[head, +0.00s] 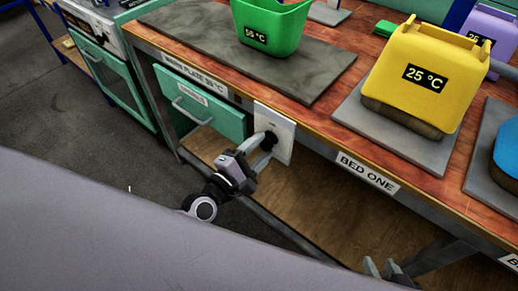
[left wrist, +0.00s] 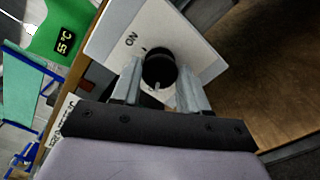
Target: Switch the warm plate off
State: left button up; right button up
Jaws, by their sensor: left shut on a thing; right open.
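A white switch panel (head: 284,125) with a black round knob (head: 270,138) is on the front edge of the bench, below the warm plate (head: 205,38). In the left wrist view the panel (left wrist: 112,38) reads "ON" beside the knob (left wrist: 158,66), and a pale mark shows at the knob's lower edge. My left gripper (head: 268,143) is shut on the knob, one finger on each side; its fingers also show in the left wrist view (left wrist: 158,82). My right gripper (head: 384,268) is open at the bottom edge, below the bench front.
A green container (head: 270,30) with a temperature display stands on the warm plate. A teal drawer (head: 200,105) is left of the panel.

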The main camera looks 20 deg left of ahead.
dwell(0.3)
pick_arm(q)
jog(key=o, duration=1)
jog(key=shift+o, duration=0.2)
jog(key=v, duration=0.7)
jog(key=shift+s, duration=0.1)
